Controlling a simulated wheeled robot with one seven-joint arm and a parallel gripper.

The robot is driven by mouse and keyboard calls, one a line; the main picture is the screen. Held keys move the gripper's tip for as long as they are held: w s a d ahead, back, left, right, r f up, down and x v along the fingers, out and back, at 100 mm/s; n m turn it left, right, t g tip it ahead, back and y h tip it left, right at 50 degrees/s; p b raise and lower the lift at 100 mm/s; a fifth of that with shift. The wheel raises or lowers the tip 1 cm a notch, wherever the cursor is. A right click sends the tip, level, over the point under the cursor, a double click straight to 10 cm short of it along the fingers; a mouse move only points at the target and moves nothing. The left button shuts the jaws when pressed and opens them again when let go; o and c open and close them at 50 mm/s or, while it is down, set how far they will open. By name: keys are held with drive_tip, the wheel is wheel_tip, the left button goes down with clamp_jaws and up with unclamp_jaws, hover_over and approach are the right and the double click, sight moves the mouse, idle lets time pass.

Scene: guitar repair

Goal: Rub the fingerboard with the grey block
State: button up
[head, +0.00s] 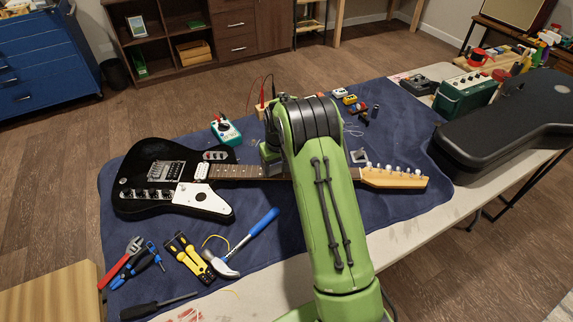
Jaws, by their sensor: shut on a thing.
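The black electric guitar (165,180) lies on its back on the blue mat, body at the left and headstock (395,178) at the right. Its fingerboard (235,171) runs to the right and passes behind my green arm. My gripper (271,166) shows only in part, at the left edge of my arm, low over the body-side half of the fingerboard. It is shut on the grey block, which is mostly hidden by the gripper and arm. I cannot tell whether the block touches the fingerboard.
A hammer (245,243), wire strippers (188,257), pliers (139,266) and a screwdriver (158,306) lie in front of the guitar. A black guitar case (505,112) and a green amplifier (467,95) stand at the right.

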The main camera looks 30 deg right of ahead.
drive_tip(key=shift+w+a+f, duration=0.1)
drive_tip(key=shift+w+a, duration=0.05)
drive_tip(key=shift+a, duration=0.4)
drive_tip(key=shift+d+r+p, duration=0.15)
drive_tip(key=shift+r+p, duration=0.95)
drive_tip(key=shift+r, duration=0.5)
drive_tip(key=shift+d+r+p, duration=0.15)
drive_tip(key=shift+r+p, duration=0.9)
drive_tip(key=shift+r, duration=0.5)
wheel_tip(320, 180, up, 3)
drive_tip(key=shift+p, duration=1.1)
